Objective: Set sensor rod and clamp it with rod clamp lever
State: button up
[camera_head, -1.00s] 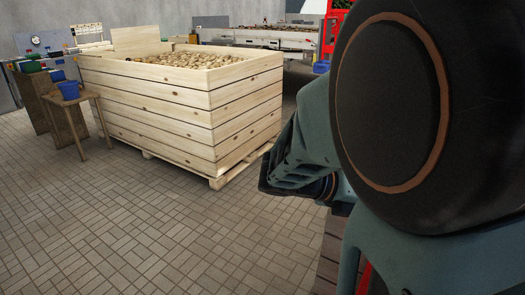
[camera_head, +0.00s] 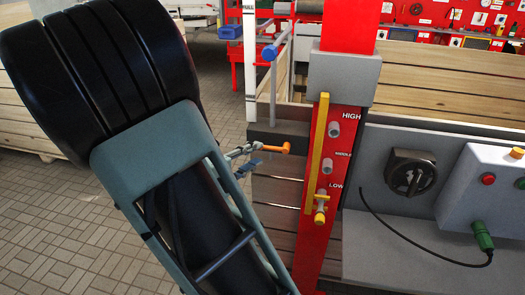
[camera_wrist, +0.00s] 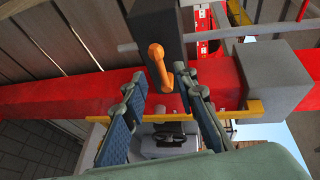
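The orange clamp lever (camera_head: 273,147) sticks out from a dark block (camera_head: 277,131) beside the red post in the head view. In the wrist view the orange lever (camera_wrist: 158,62) lies just ahead of and between my fingertips. A thin grey rod with a blue top (camera_head: 273,88), which looks like the sensor rod, stands upright at the dark block. My gripper (camera_head: 248,155) is left of the lever, partly hidden by my arm. In the wrist view my gripper (camera_wrist: 163,82) has its two fingers apart with nothing held between them. Contact with the lever cannot be told.
The red post (camera_head: 319,180) carries a yellow bar (camera_head: 320,150) and HIGH, MIDDLE and LOW marks. A grey panel with a black rotary switch (camera_head: 410,172) and a button box (camera_head: 490,190) stand to the right. Tiled floor (camera_head: 60,220) is open at left.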

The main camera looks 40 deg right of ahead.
aim_at(266, 148)
jog(key=x, duration=0.5)
jog(key=shift+d+b, duration=0.15)
jog(key=shift+b, duration=0.2)
grip_shut()
